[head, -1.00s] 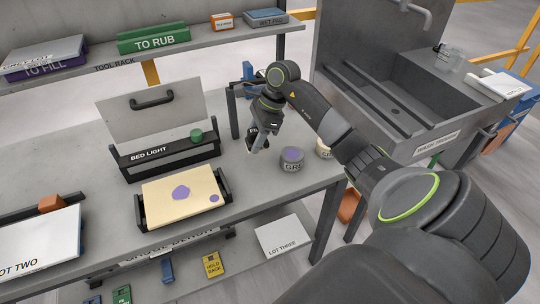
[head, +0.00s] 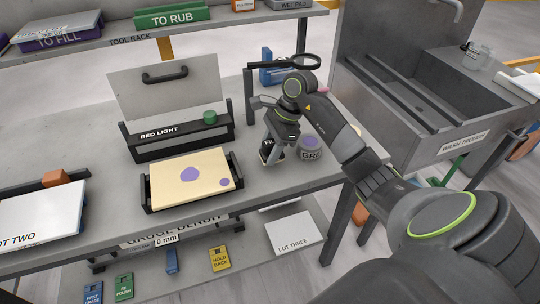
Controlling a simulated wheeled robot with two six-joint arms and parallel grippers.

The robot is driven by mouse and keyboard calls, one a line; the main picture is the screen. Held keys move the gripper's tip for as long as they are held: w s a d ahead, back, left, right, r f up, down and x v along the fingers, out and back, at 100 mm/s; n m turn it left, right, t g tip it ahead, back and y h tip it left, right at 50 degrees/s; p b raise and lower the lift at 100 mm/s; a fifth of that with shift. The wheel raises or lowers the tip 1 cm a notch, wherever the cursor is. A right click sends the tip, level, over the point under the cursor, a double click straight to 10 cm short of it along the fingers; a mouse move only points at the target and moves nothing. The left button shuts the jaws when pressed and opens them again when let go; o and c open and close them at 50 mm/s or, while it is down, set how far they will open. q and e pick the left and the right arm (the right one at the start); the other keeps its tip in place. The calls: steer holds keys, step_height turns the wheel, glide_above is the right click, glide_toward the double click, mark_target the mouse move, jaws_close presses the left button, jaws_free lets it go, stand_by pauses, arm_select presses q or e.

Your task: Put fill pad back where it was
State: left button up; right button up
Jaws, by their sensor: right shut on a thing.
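My right gripper (head: 270,155) is shut on the fill pad (head: 267,150), a small dark block with a pale face whose lettering is partly readable. The gripper hides most of the pad. It is over the bench top, just left of a grey pot (head: 310,148) with purple contents and right of the cream slab (head: 190,178) in its black holder. I cannot tell whether the pad touches the bench. My left gripper is not in view.
The bed light (head: 172,138) stands behind the slab with a green knob-like piece on it. The tool rack (head: 130,41) runs along the back with a green TO RUB box (head: 172,17) and a purple TO FILL box (head: 60,37). A wash trough (head: 430,95) stands at right.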

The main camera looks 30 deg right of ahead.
step_height(320, 180, down, 2)
steer(key=shift+f, duration=0.5)
steer(key=o, duration=0.9)
steer(key=shift+o, duration=0.2)
steer(key=shift+r, duration=0.3)
steer(key=b+v, duration=0.2)
steer(key=v, duration=0.9)
steer(key=shift+d+r, duration=0.3)
